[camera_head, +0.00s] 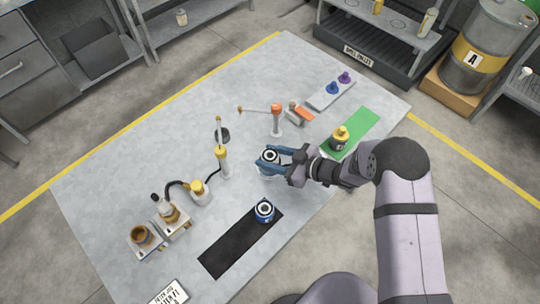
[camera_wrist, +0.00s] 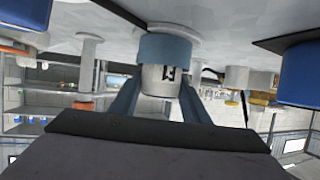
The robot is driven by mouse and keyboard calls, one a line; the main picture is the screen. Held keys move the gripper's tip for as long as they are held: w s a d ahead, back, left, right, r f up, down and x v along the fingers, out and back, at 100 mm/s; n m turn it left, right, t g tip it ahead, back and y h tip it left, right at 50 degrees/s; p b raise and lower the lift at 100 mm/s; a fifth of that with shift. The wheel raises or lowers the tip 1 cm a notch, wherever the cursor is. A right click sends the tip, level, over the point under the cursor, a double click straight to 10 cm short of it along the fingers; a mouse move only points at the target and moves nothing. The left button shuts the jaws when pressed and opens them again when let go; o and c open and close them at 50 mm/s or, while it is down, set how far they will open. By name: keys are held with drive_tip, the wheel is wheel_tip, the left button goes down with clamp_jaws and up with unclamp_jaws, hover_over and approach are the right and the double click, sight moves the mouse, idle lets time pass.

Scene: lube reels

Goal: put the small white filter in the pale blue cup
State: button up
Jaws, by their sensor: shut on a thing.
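My gripper (camera_head: 269,157) is near the middle of the grey table, with blue fingers shut on the small white filter (camera_head: 271,155). The filter has a dark ring on its top. The wrist view is upside down, and there the white filter (camera_wrist: 160,80) with a dark mark sits between the fingertips. The pale blue cup (camera_wrist: 165,47) stands on the table directly beneath it, and the filter's lower end meets the cup's mouth. How far it is inside is hidden. In the head view the fingers cover most of the cup.
A dark blue can (camera_head: 264,209) stands on a black mat (camera_head: 228,256) nearby. A yellow-topped can (camera_head: 340,138) stands on a green mat (camera_head: 368,128). An orange-topped post (camera_head: 277,118) and a yellow-topped post (camera_head: 222,160) rise close by. The table between them is clear.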

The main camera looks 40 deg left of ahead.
drive_tip(key=o, duration=1.2)
drive_tip(key=shift+c, duration=0.2)
drive_tip(key=shift+r+p, duration=0.2)
drive_tip(key=shift+p, duration=0.1)
drive_tip(key=shift+w+d+b, duration=0.1)
drive_tip(key=shift+d+b, duration=0.15)
drive_tip(key=shift+b, duration=0.05)
drive_tip(key=b+v, duration=0.3)
drive_tip(key=v, duration=0.8)
drive_tip(key=shift+d+r+b, duration=0.2)
drive_tip(key=shift+b, duration=0.1)
